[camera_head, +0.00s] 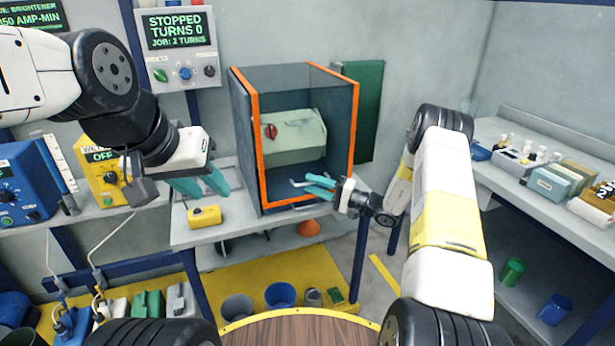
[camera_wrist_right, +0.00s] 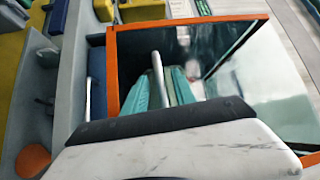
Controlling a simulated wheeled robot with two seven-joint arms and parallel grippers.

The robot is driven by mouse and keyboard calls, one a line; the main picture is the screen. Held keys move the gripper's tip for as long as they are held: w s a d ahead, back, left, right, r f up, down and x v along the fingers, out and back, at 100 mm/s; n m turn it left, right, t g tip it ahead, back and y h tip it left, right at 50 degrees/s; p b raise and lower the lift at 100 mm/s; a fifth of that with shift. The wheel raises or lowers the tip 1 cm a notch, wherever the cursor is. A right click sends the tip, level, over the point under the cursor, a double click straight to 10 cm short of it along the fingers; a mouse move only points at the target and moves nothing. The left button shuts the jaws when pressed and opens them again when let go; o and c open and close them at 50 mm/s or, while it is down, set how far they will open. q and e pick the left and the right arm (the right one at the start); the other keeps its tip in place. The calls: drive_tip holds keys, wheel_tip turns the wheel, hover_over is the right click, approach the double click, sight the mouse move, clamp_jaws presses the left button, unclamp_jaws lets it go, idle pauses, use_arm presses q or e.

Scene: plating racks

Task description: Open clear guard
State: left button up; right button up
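The clear guard (camera_head: 354,140) is a see-through box with orange edges on the grey bench. A pale green block (camera_head: 300,137) with a red part shows inside it. My right gripper (camera_head: 318,186) has its teal fingers at the lower front of the guard, beside a pale metal bar (camera_head: 298,183). In the right wrist view the bar (camera_wrist_right: 158,75) runs between the teal fingers (camera_wrist_right: 162,88); whether they press on it is unclear. My left gripper (camera_head: 203,182) is open and empty, left of the guard and above a yellow box.
The yellow box (camera_head: 204,215) sits on the bench left of the guard. A control panel (camera_head: 178,45) reading "STOPPED" hangs above. A green cloth or panel (camera_head: 368,110) is behind the guard's right side. A shelf of bottles (camera_head: 505,140) stands right.

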drive_tip(key=shift+w+a, duration=0.3)
drive_tip(key=shift+a, duration=0.3)
drive_tip(key=shift+r, duration=0.1)
clamp_jaws()
idle(1.0)
